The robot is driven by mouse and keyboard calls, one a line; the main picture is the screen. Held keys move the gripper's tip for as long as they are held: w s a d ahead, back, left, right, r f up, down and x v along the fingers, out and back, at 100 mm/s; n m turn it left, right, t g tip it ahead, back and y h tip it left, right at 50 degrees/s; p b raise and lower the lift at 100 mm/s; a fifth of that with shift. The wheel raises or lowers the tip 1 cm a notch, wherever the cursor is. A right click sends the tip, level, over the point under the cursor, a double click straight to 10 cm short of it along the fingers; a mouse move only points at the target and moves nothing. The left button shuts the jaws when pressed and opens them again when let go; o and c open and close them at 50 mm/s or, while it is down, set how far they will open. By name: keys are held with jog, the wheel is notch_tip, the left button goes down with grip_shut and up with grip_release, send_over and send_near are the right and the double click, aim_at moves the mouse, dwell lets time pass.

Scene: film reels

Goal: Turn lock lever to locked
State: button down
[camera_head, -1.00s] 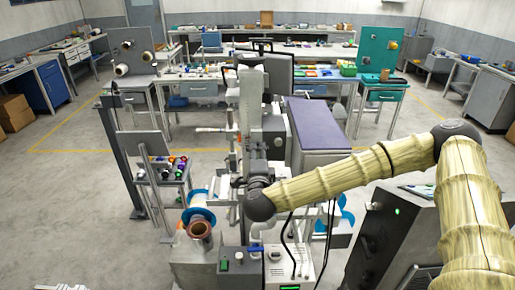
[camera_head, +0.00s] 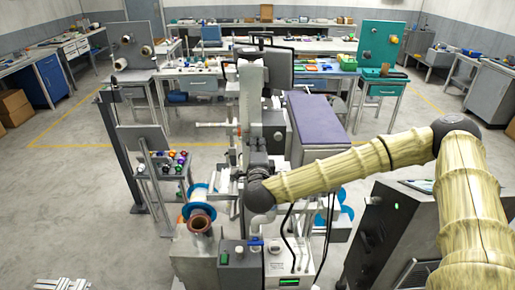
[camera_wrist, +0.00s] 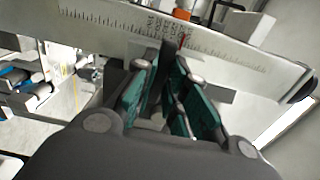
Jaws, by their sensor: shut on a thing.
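In the wrist view my gripper (camera_wrist: 168,105) has its green-padded fingers closed on a thin dark lever (camera_wrist: 169,52). The lever stands in front of a pale metal bar with a printed scale (camera_wrist: 235,52). A small red mark shows beside the lever's upper part. The lever's lower part is hidden between the fingers, and I cannot read whether it sits at locked. In the head view my arm reaches left to the grey machine (camera_head: 252,95) in the middle; the fingertips and lever are too small and covered there to make out.
A blue-flanged reel with a copper-coloured core (camera_head: 200,219) is at the machine's front left. A purple-topped bench (camera_head: 318,118) stands right of it. A small rack (camera_head: 168,165) with coloured items stands to the left. Open floor lies further left.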

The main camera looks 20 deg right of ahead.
jog(key=shift+f+b, duration=0.2)
jog(key=shift+b, duration=0.1)
jog(key=m+b, duration=1.7)
jog(key=b, duration=1.2)
jog(key=shift+r+m+b, duration=0.2)
jog(key=shift+m+b, duration=0.15)
jog(key=shift+m, duration=0.15)
jog(key=c, duration=1.4)
grip_release()
jog(key=shift+c, duration=0.2)
jog(key=shift+s, duration=0.1)
jog(key=v, duration=1.1)
jog(key=shift+s, duration=0.35)
